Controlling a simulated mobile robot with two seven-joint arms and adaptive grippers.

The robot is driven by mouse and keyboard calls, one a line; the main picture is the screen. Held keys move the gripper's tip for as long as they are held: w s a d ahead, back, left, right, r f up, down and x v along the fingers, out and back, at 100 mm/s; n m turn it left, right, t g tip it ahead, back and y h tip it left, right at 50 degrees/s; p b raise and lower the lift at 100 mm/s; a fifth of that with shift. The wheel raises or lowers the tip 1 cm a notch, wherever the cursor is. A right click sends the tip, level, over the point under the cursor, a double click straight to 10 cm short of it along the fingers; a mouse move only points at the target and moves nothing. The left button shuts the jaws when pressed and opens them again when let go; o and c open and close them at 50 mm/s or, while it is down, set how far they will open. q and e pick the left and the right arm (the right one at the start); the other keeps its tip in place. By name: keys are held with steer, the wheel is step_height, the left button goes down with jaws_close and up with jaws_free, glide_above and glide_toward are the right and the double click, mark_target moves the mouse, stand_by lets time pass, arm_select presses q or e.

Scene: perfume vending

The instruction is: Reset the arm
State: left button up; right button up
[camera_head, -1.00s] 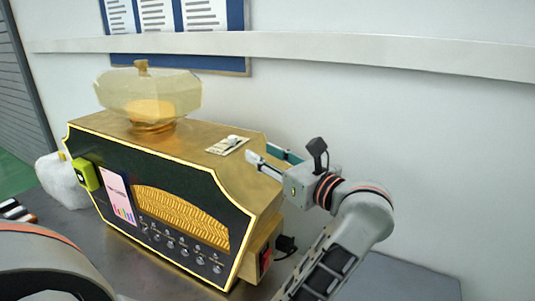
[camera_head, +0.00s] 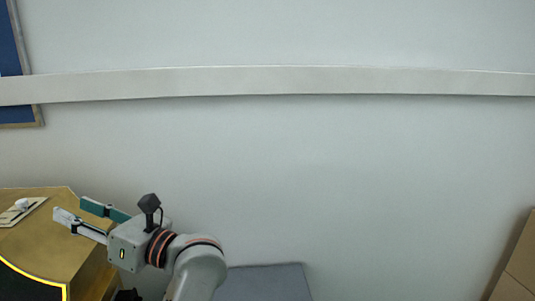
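My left gripper (camera_head: 72,209) is in the lower left of the head view, at the right end of a gold-topped machine (camera_head: 45,232). One finger is pale and the other teal. They stand apart with nothing between them, so the gripper is open. The fingertips point left toward a small light panel with a white knob (camera_head: 21,207) on the machine top, and appear apart from it. Whether the fingers touch the gold surface, I cannot tell. Most of the machine is cut off by the picture edge. My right gripper is not in view.
A grey table top (camera_head: 266,283) shows at the bottom, right of my arm. A pale rail (camera_head: 300,82) crosses the wall behind. Brown boxes (camera_head: 518,270) stand at the lower right. A blue board (camera_head: 12,55) hangs at upper left.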

arm_select(q)
steer(key=w+d+f+m+t+h, duration=0.1)
steer(key=d+f+m+t+h, duration=0.3)
steer(key=m+t, duration=0.85)
steer(key=d+f+m+t+h, duration=0.3)
steer(key=d+m+t+h, duration=0.4)
steer(key=m, duration=1)
steer(key=d+f+m+g+h, duration=0.1)
steer(key=d+f+m+h, duration=0.2)
steer(key=f+m+h, duration=0.35)
steer(key=d+f+m+g+h, duration=0.1)
steer(key=d+f+m+h, duration=0.2)
steer(key=f+m+h, duration=0.35)
steer(key=s+a+f+m+g, duration=0.1)
steer(key=s+f+m+g, duration=0.2)
steer(key=s+f, duration=0.3)
steer(key=s+f+m+g+y, duration=0.1)
steer(key=s+f+m+g, duration=0.3)
steer(key=f, duration=1.1)
steer(key=s+a+f+m+g, duration=0.1)
steer(key=s+f+m+g, duration=0.3)
steer(key=s+f, duration=0.4)
step_height(320, 180, down, 3)
steer(key=shift+s+a+r+g+p, duration=0.2)
steer(key=shift+a+g+p, duration=0.1)
steer(key=shift+g+p, duration=0.2)
